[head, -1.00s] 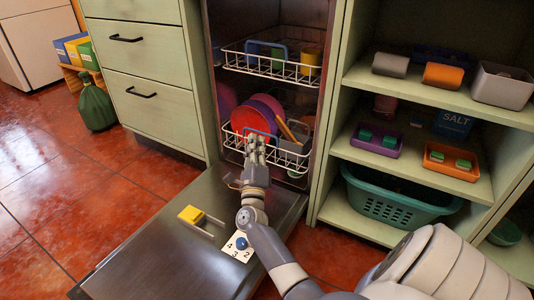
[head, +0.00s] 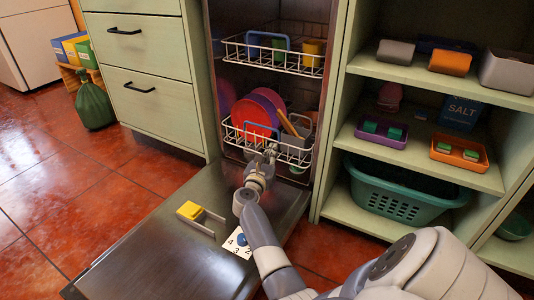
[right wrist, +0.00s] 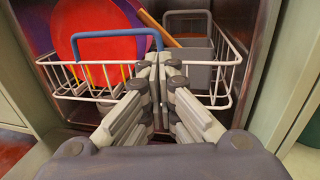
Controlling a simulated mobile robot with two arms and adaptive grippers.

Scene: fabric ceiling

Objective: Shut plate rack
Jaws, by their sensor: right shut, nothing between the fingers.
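The plate rack is the lower white wire rack (head: 294,158) of an open dishwasher, holding a red plate (head: 250,122) and purple plates. It has a blue handle at its front. My right gripper (head: 268,152) is at the front of this rack. In the right wrist view the shut, empty fingers (right wrist: 158,68) are at the front wires of the rack (right wrist: 92,66), just right of the blue handle (right wrist: 112,36). I cannot tell whether the fingertips touch the wire. My left gripper is not in view.
The dishwasher door (head: 160,240) lies open and low, with a yellow-ended object (head: 190,210) and a number card (head: 238,243) on it. The upper rack (head: 262,56) is above. Shelves with a teal basket (head: 395,195) stand right; drawers (head: 150,90) stand left.

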